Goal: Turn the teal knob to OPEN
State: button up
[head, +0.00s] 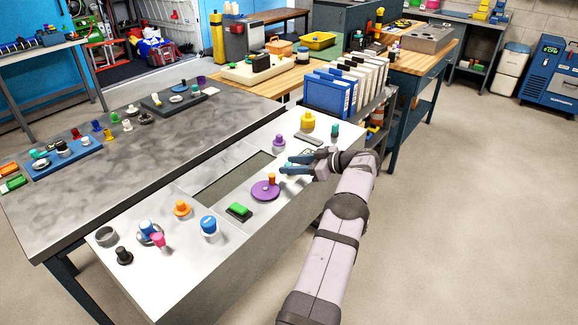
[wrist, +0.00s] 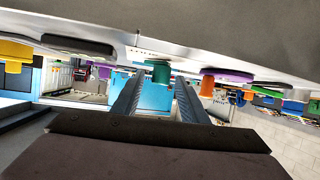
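My gripper (head: 289,165) is low over the pale panel (head: 150,278), reaching in from the right with its two dark fingers apart. In the wrist view, where the scene shows upside down, a teal knob (wrist: 161,71) stands between and just beyond the open fingertips (wrist: 160,86). I cannot tell whether either finger touches it. In the head view the fingers mostly hide this knob. Another small teal-green knob (head: 335,130) stands on the panel behind my gripper. No OPEN mark is readable.
A purple disc (head: 263,194) with an orange knob is close beside the fingers. A purple knob (head: 278,143) and yellow knob (head: 307,122) stand farther back. A green rocker (head: 239,211) and blue-capped knob (head: 209,227) are nearer the front. A rectangular recess (head: 230,180) lies left.

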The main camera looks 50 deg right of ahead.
aim_at(304, 183)
jog(key=shift+b+v, duration=0.45)
jog(key=shift+v, duration=2.45)
jog(key=b, duration=0.1)
jog(key=a+f+t+b, duration=0.1)
jog(key=b, duration=0.1)
jog(key=shift+w, duration=0.3)
jog(key=t+b, duration=0.1)
jog(key=f+m+h+b, duration=0.1)
jog(key=shift+w+a+t+b, duration=0.1)
jog(key=shift+a+t+b, duration=0.2)
jog(key=shift+t, duration=0.1)
jog(key=shift+s+a+f+m+t+h+b, duration=0.2)
jog(key=shift+f+m+t+h+b, duration=0.35)
jog(key=shift+h+b, duration=0.5)
jog(key=shift+s+a+f+m+t+h+b, duration=0.1)
jog(key=shift+s+m+t+h+b, duration=0.1)
jog(key=shift+m+h+b, duration=0.25)
jog(key=shift+s+f+m+t+h+b, duration=0.1)
jog(key=shift+s+f+m+h+b, duration=0.15)
jog(key=shift+m+h, duration=0.2)
jog(key=shift+r, duration=0.1)
jog(key=shift+w, duration=0.15)
